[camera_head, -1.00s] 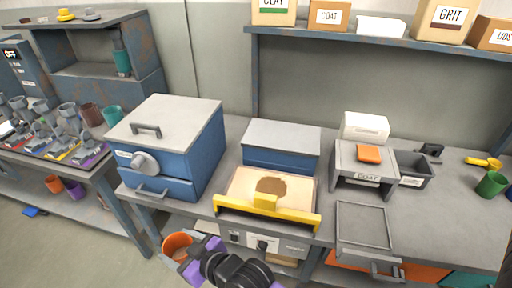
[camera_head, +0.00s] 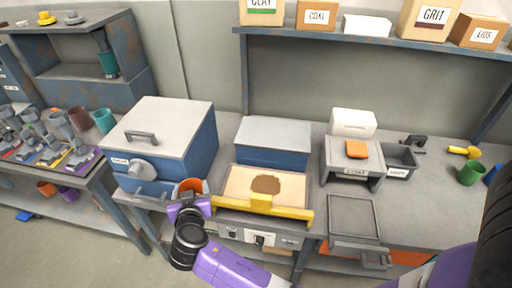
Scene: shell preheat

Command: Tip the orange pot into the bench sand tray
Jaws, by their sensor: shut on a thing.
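The orange pot (camera_head: 191,185) is held at the end of my arm, by the left edge of the bench sand tray. Only its upper part shows, and its inside is hard to make out. My purple gripper (camera_head: 190,203) is shut on it, with the fingers partly hidden by the wrist. The sand tray (camera_head: 238,178) is pale, with a brown patch (camera_head: 266,184) in the middle and a yellow bar (camera_head: 262,205) across its front. The pot looks roughly upright, and I cannot tell its exact height above the bench.
A blue kiln-like box (camera_head: 170,135) stands just left of the pot. A blue box with a grey lid (camera_head: 272,145) stands behind the tray. A shelf with labelled boxes runs above.

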